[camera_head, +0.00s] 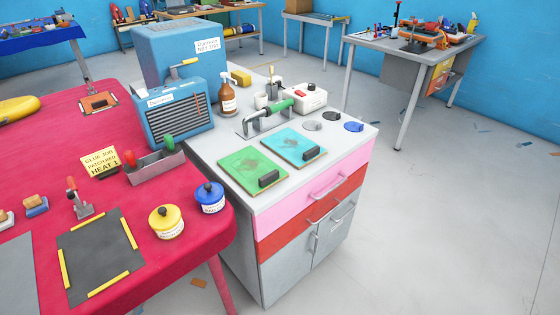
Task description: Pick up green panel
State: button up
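The green panel (246,165) lies flat on the white top of a cabinet, near its front left corner. It has a darker worn patch and a black block-shaped handle (268,179) at its front right edge. A similar light blue panel (288,141) with its own black handle lies just to its right, slightly apart. My gripper is not in view.
The red-covered table (190,225) adjoins the cabinet at left, holding a yellow tin (166,222), a blue tin (209,197) and a grey tray (155,167). A clamp tool (262,120) stands behind the panels. Open floor (450,220) lies to the right.

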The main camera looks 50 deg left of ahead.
aim_at(256, 173)
jog(key=u, duration=0.15)
jog(key=i, duration=0.65)
jog(key=u, duration=1.2)
jog(key=i, duration=0.65)
jog(key=u, duration=0.7)
